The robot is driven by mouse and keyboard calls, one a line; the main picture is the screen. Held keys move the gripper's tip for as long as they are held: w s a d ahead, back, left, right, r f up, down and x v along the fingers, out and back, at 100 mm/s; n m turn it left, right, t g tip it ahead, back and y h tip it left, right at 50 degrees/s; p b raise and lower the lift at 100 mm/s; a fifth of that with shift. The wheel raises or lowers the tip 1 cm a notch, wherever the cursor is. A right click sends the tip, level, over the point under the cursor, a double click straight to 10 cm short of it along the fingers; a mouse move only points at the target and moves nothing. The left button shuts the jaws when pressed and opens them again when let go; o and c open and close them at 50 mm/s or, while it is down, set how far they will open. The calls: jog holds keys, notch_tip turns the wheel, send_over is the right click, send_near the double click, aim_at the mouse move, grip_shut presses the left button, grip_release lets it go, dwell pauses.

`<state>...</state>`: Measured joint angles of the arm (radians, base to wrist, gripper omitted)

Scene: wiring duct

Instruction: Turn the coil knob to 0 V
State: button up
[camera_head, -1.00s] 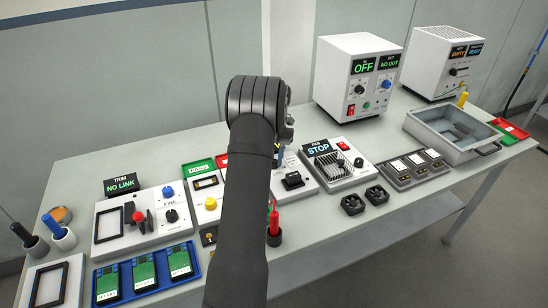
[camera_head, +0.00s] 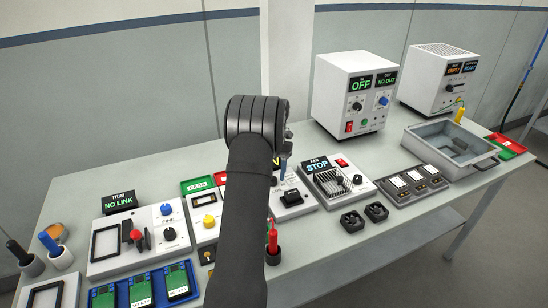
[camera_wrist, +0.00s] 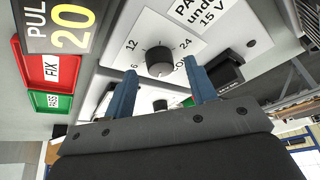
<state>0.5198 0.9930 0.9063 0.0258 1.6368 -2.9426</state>
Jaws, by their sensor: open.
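The coil knob (camera_wrist: 159,60) is a dark round knob with a light face on a white panel, in the wrist view. Printed numbers 6, 12 and 24 show around it; I cannot read its pointer clearly. My gripper (camera_wrist: 158,72) is open, its two blue fingers on either side of the knob in the picture. I cannot tell whether they touch it or how high above it they are. A display (camera_wrist: 68,28) reads "PUL" and 20, cut off by the frame. In the head view my arm hides the knob; a blue finger of my gripper (camera_head: 284,168) shows.
A red FIX tray (camera_wrist: 52,68) and a green PASS tray (camera_wrist: 50,103) lie beside the panel. A dark block (camera_wrist: 226,68) stands close to the right finger.

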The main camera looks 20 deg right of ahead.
jog(key=v, duration=1)
jog(key=shift+r, duration=0.35)
jog(key=shift+w, duration=0.1)
